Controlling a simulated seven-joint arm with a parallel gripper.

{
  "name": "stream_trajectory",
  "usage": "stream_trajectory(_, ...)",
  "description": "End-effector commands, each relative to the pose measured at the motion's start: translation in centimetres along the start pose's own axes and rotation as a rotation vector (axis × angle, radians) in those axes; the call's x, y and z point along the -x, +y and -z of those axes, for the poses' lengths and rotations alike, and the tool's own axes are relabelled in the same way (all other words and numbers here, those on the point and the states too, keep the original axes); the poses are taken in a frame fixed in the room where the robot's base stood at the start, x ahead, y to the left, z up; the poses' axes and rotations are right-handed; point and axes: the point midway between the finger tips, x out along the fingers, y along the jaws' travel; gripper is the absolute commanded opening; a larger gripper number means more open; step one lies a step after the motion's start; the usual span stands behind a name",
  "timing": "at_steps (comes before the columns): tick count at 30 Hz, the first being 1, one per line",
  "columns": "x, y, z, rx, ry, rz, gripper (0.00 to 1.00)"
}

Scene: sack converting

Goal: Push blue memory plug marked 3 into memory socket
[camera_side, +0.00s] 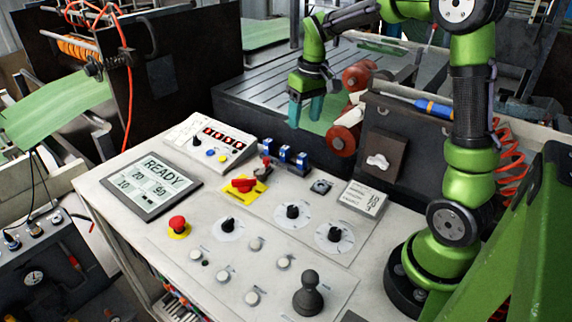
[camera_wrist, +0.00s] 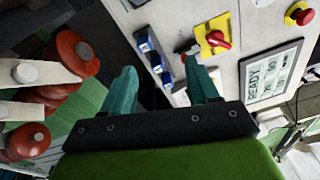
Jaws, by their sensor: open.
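Several small blue plugs stand in a row at the back edge of the control panel. In the side view I see a middle plug (camera_side: 285,153) and a right one (camera_side: 302,160); the wrist view also shows blue plugs (camera_wrist: 156,62). I cannot read their numbers, so I cannot tell which is marked 3. A small dark square fitting (camera_side: 321,187), possibly the memory socket, lies on the panel right of the row. My gripper (camera_side: 306,109) has teal fingers, is open and empty, and hangs above and behind the plugs, apart from them. It also shows in the wrist view (camera_wrist: 161,67).
The panel carries a red switch on a yellow plate (camera_side: 243,185), a READY display (camera_side: 152,185), black knobs (camera_side: 293,212) and a black joystick (camera_side: 308,293). Reddish-brown rollers (camera_side: 343,138) stand to the right of my gripper.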

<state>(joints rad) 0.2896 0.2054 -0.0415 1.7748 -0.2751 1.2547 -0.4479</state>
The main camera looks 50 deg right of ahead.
Motion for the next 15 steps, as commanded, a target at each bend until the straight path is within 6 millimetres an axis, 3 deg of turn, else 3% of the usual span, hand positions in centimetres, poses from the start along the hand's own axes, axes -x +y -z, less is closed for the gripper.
stream_trajectory(3, -1.5, 2.5, 2.6, 0.086, -0.071, -0.028, 0.60)
stream_trajectory(6, -0.9, 3.3, 3.9, 0.174, -0.092, -0.042, 0.60)
stream_trajectory(10, -0.2, 3.2, 3.8, 0.248, -0.106, -0.039, 0.60)
stream_trajectory(15, -2.5, 3.2, 3.4, 0.264, -0.113, -0.035, 0.60)
